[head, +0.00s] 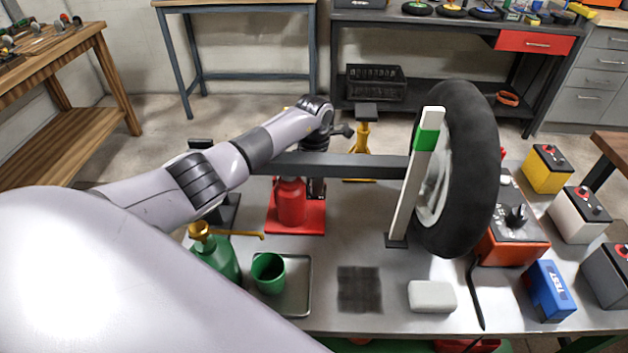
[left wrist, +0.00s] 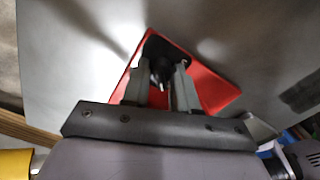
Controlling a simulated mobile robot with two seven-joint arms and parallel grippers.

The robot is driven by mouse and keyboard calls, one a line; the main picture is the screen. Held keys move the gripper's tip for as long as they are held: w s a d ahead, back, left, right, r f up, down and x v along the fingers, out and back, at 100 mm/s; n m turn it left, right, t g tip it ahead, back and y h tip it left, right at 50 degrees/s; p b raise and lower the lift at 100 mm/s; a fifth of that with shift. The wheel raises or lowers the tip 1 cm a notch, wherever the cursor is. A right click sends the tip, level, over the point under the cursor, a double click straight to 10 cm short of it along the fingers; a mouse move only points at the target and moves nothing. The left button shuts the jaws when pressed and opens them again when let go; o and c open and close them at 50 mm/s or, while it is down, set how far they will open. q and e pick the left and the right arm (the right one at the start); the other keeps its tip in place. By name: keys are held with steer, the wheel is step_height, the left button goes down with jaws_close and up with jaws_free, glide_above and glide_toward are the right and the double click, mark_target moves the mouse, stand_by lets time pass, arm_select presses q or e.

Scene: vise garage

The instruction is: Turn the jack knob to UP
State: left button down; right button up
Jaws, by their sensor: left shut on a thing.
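The red jack (head: 290,203) stands on a red base plate (head: 283,226) under the dark horizontal beam (head: 340,165). My left arm reaches over the beam, and my left gripper (head: 316,188) points down at the right side of the jack. In the left wrist view, its two grey fingers (left wrist: 164,76) are shut on a black knob (left wrist: 156,47) above the red base plate. The knob is mostly hidden by the fingers in the head view. No UP marking can be read. My right gripper is not in view.
A tire (head: 465,165) stands at the right behind a white post with a green band (head: 426,140). A green oil can (head: 217,255), a green cup (head: 268,273) and a white block (head: 432,297) are in front. A charger (head: 515,240) stands right of the tire.

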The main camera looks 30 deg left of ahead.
arm_select(q)
steer(key=shift+n, duration=0.3)
steer(key=n, duration=0.3)
steer(key=shift+r+n, duration=0.1)
steer(key=shift+n, duration=0.2)
steer(key=n+p, duration=0.1)
steer(key=n, duration=0.3)
steer(key=shift+n, duration=0.3)
steer(key=n+p, duration=0.1)
steer(key=n, duration=0.3)
steer(key=shift+n, duration=0.3)
steer(key=shift+n+p, duration=1)
steer(key=shift+n, duration=1.2)
steer(key=c, duration=0.9)
jaws_free()
steer(key=shift+o, duration=0.2)
